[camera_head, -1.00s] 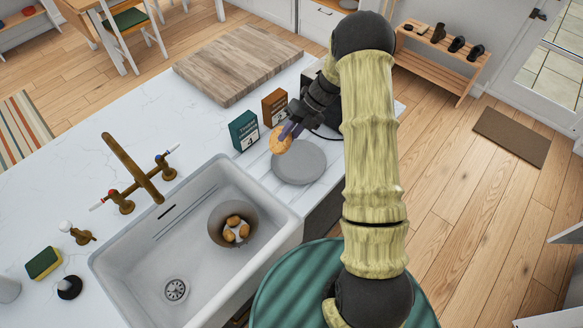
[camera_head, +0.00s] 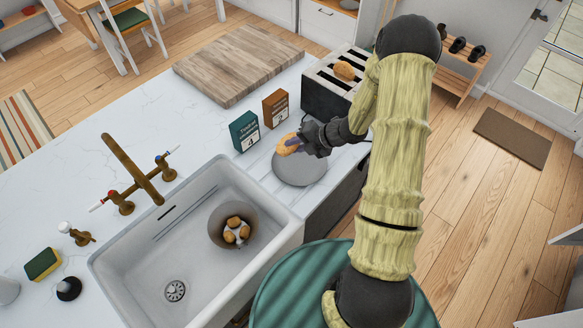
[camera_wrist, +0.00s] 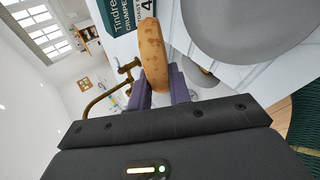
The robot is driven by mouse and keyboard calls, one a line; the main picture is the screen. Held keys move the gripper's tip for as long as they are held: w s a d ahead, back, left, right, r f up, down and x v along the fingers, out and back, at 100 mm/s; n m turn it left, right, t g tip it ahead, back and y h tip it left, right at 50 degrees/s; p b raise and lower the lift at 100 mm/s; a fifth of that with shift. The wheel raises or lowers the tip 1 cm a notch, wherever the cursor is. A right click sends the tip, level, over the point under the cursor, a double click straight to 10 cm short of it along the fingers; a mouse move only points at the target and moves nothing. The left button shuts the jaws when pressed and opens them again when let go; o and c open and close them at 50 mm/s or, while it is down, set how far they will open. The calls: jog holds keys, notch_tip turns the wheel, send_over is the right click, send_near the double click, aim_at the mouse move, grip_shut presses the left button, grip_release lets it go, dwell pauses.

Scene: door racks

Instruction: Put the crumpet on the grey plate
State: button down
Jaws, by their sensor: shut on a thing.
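The crumpet (camera_head: 288,144) is a round, golden-brown piece held in my gripper (camera_head: 300,141). In the wrist view the crumpet (camera_wrist: 153,58) stands edge-on between the two purple fingers (camera_wrist: 160,95), which are shut on it. The grey plate (camera_head: 300,170) lies on the white counter to the right of the sink. The crumpet shows over the plate's far left part in the head view; its height above the plate is hard to tell. In the wrist view the plate (camera_wrist: 250,35) is to the right of the crumpet, apart from it.
A green box (camera_head: 244,131) and a brown box (camera_head: 275,108) stand behind the plate. A toaster (camera_head: 325,97) with a brown bread item (camera_head: 344,71) on top is beyond my arm. The sink (camera_head: 130,265) holds a bowl (camera_head: 217,236) with several brown pieces. A wooden board (camera_head: 238,65) lies behind.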

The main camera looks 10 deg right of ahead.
jog(key=shift+s+d, duration=0.15)
jog(key=shift+a+f+b, duration=0.3)
jog(key=shift+f+b, duration=0.25)
jog(key=b, duration=0.7)
send_over(295, 175)
notch_tip(295, 175, down, 9)
jog(key=shift+r, duration=0.1)
jog(key=c, duration=1.5)
grip_release()
jog(key=shift+o, duration=0.2)
jog(key=shift+d, duration=0.1)
